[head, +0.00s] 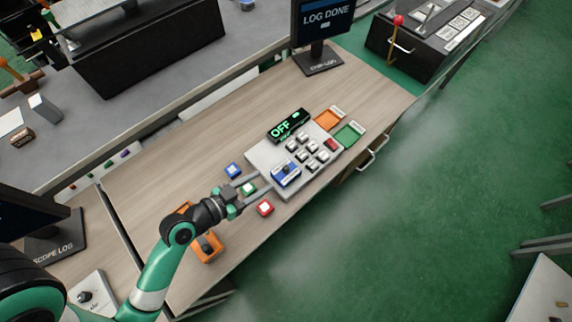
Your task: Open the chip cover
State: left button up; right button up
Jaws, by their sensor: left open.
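A pale grey panel device (256,157) lies on the wooden bench with a black display (288,125) reading OFF and several silver keys (307,151). A blue block-like part (286,174) sits at its near left corner. It may be the chip cover, but I cannot tell whether it is hinged or shut. My left gripper (264,180) is open, its fingers pointing at the panel's left side, short of or beside the blue part. My right gripper is not in view.
A blue block (233,170) and a red block (265,208) lie on either side of my gripper. Orange (328,119) and green (349,134) trays sit beyond the panel. A LOG DONE monitor (323,30) stands at the back. An orange fixture (206,247) is near my arm.

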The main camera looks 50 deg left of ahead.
aim_at(284, 168)
pick_arm(q)
jog(key=b+x, duration=0.2)
jog(key=x, duration=0.9)
grip_shut()
jog(key=shift+r, duration=0.1)
dwell(0.9)
